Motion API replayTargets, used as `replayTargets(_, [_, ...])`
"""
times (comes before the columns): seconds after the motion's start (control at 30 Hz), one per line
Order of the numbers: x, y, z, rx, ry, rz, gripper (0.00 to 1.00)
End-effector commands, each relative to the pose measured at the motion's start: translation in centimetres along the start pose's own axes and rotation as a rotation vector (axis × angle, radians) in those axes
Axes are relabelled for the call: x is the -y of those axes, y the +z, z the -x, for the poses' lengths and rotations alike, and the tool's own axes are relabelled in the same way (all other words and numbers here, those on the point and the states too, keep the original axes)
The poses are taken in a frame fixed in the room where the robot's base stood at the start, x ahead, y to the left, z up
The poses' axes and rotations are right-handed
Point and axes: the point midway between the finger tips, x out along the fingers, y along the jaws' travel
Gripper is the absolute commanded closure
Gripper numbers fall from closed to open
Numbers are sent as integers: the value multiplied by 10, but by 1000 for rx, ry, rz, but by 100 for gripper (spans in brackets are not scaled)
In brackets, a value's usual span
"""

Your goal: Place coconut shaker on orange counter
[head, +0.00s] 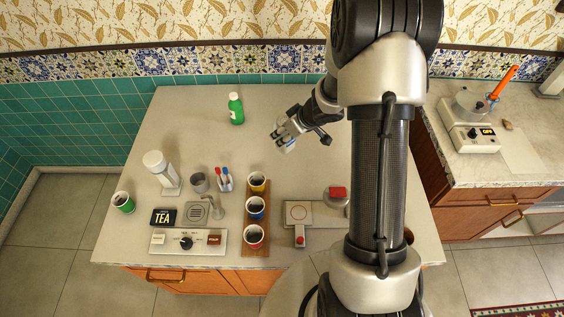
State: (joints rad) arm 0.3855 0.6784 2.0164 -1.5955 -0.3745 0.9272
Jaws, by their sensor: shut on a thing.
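My gripper (284,136) is above the far middle part of the counter with the orange wooden front. It is shut on a small pale thing with a bluish patch, the coconut shaker (289,147) as far as I can tell. The fingers hide most of it, and its label is not readable. It looks held above the surface, though the height is hard to judge. The orange counter (300,105) has a grey top, with bare room around and below the gripper.
A green bottle (236,108) stands left of the gripper. A wooden strip holds several cups (256,208). A second counter (520,150) stands right, partly behind my arm.

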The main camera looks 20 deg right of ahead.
Motion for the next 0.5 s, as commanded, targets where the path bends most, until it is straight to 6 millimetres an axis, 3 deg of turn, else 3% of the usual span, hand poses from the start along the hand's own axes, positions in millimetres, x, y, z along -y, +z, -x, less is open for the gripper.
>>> replayTargets(0.03, [0,12,-19,0,0,-2,85])
replayTargets(0.2, [0,34,-55,0,0,-1,85])
replayTargets(0.33, [0,46,-74,-1,1,-1,85])
replayTargets(0.5, [0,52,-83,-2,1,-1,85])
